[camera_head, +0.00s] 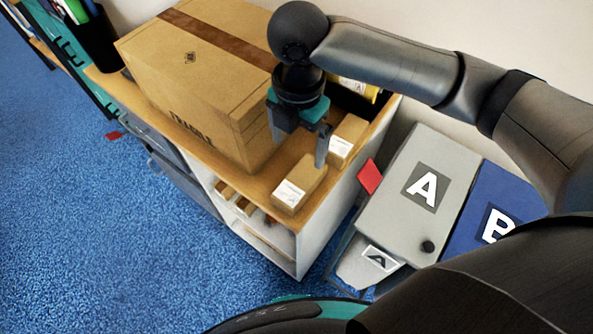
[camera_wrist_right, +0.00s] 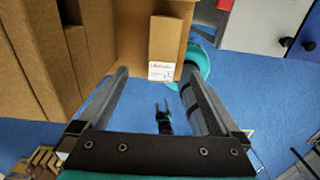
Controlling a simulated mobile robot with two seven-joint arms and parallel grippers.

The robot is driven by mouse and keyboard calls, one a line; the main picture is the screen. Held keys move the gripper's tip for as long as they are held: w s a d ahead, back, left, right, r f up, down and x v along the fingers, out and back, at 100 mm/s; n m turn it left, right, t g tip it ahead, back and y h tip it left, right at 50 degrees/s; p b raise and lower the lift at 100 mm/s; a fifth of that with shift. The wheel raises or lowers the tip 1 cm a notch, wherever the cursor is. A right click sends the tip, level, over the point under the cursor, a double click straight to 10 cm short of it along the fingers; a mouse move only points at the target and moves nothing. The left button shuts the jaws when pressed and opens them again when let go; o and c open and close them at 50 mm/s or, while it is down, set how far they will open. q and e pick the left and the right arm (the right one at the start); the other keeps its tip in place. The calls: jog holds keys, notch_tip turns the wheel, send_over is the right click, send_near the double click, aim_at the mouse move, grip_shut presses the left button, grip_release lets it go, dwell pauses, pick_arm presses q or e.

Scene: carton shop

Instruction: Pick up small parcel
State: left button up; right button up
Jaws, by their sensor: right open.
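A small brown parcel with a white label (camera_head: 299,187) lies near the front right corner of the cabinet top (camera_head: 262,182). A second small parcel (camera_head: 347,138) lies behind it, near the right edge. My right gripper (camera_head: 303,150) hangs above the cabinet top with its fingers pointing down, open and empty, over the area by the front parcel. In the right wrist view, a labelled small parcel (camera_wrist_right: 167,45) lies beyond and roughly between the open fingertips (camera_wrist_right: 153,72), apart from them. My left gripper does not show in the head view.
A large carton (camera_head: 200,75) stands left of the gripper, close to it. Right of the cabinet are a grey box marked A (camera_head: 400,205) and a blue one marked B (camera_head: 480,225). Blue floor (camera_head: 100,250) lies open in front. A small dark pronged shape (camera_wrist_right: 164,122) is unclear.

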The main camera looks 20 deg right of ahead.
send_over(302, 177)
jog(key=f, duration=0.2)
jog(key=a+f, duration=0.1)
jog(key=f, duration=0.1)
jog(key=shift+s+f+b, duration=0.1)
jog(key=shift+s+b, duration=0.1)
jog(key=shift+b, duration=0.1)
notch_tip(302, 177, down, 3)
jog(key=shift+r, duration=0.15)
jog(key=shift+w+f, duration=0.1)
jog(key=shift+f, duration=0.25)
jog(key=shift+d+f, duration=0.15)
jog(key=shift+f, duration=0.35)
jog(key=f, duration=0.2)
jog(key=f+b, duration=0.1)
jog(key=shift+d+f, duration=0.3)
jog(key=shift+f, duration=0.45)
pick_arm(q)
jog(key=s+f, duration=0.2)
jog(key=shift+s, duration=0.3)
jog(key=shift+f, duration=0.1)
pick_arm(e)
jog(key=shift+w+r, duration=0.1)
jog(key=c, duration=1.5)
